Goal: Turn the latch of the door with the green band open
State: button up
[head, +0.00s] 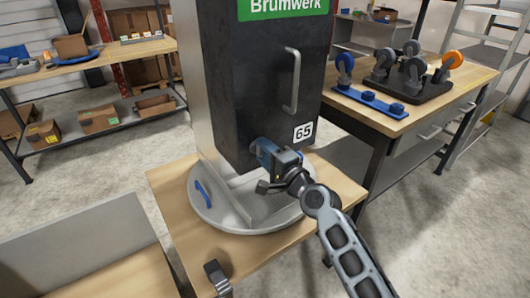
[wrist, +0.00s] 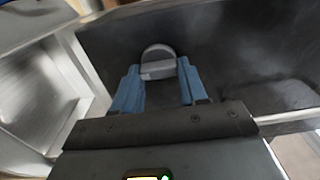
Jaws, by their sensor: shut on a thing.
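The dark door (head: 256,75) bears a green band (head: 283,8) reading "Brumwerk", an upright bar handle (head: 291,80) and a "65" label. It looks closed. My gripper (head: 262,150) is at the door's lower edge and hides the latch in the head view. In the wrist view, the grey rounded latch (wrist: 158,63) sits between my gripper's blue fingers (wrist: 160,80), one on each side. My gripper is shut on the latch. How far the latch is turned is hard to tell.
A round grey tray (head: 233,226) with a blue piece (head: 203,194) stands below the door on a wooden table (head: 252,258). A bench (head: 372,120) with wheels stands at right. A shelf bench (head: 90,65) with boxes is at left.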

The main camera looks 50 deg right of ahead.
jog(key=o, duration=1.1)
jog(key=shift+c, duration=0.2)
jog(key=b+v, duration=0.1)
jog(key=v, duration=0.6)
jog(key=shift+s+b, duration=0.3)
jog(key=shift+s, duration=0.1)
jog(key=shift+a, duration=0.1)
